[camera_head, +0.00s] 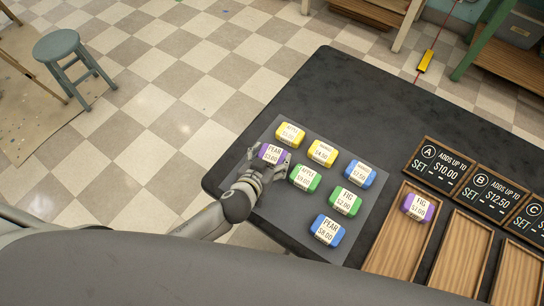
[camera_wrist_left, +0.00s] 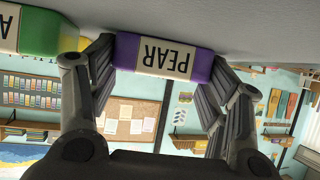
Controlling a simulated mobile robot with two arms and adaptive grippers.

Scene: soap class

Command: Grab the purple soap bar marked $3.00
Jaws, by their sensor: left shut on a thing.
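The purple soap bar (camera_head: 272,153) has a white label that reads PEAR with a price that looks like $3.00. It is at the left side of the grey mat (camera_head: 277,217) on the dark table. My left gripper (camera_head: 267,171) is shut on this bar, and its fingers cover part of it. In the left wrist view the purple bar (camera_wrist_left: 163,56) sits between the two fingers, with PEAR upside down. I cannot tell whether the bar touches the mat. My right gripper is not in view.
A green bar (camera_head: 304,178) lies close to the right of my gripper, and a yellow bar (camera_head: 290,135) lies just behind. Other yellow, blue and green bars share the mat. Another purple bar (camera_head: 418,208) lies on a wooden tray (camera_head: 401,239) at right.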

